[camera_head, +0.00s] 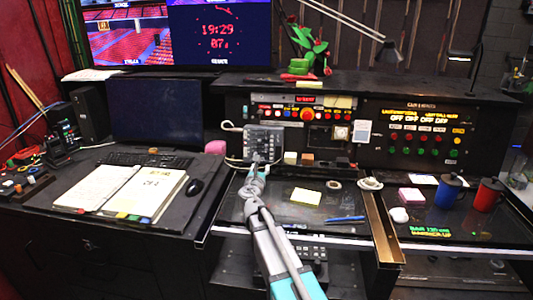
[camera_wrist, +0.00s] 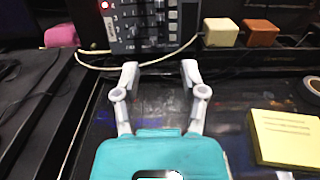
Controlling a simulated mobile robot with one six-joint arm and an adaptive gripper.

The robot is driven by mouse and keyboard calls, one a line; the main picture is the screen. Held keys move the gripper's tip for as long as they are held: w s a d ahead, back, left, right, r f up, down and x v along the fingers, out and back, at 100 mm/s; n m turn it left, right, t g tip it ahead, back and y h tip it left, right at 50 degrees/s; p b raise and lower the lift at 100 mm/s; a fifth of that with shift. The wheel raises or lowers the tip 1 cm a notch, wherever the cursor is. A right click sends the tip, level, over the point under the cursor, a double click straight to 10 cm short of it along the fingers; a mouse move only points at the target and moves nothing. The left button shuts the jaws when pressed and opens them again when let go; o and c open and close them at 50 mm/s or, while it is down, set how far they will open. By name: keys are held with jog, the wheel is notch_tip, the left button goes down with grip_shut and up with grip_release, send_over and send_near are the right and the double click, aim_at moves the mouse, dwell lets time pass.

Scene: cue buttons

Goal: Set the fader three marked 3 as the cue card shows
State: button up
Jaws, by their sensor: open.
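A grey control box (camera_head: 264,142) stands upright against the black console at the back of the desk. In the wrist view the box (camera_wrist: 150,22) shows rows of small marks and dark keys or slots, with a red light at its upper left. I cannot make out which control is fader three or how it is set. My gripper (camera_head: 257,166) is in front of the box's lower edge. In the wrist view its two fingers (camera_wrist: 160,70) are apart with nothing between them, short of the box. I cannot tell which paper is the cue card.
A pale cable (camera_wrist: 90,58) loops below the box. Small cream (camera_wrist: 221,32) and brown (camera_wrist: 261,33) blocks sit right of it. A yellow note pad (camera_head: 306,196) and blue pen (camera_head: 345,219) lie on the glassy desktop. An open binder (camera_head: 120,190) and mouse (camera_head: 195,187) lie left.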

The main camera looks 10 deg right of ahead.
aim_at(266, 151)
jog(key=x, duration=1.3)
jog(key=shift+f, duration=0.1)
grip_shut()
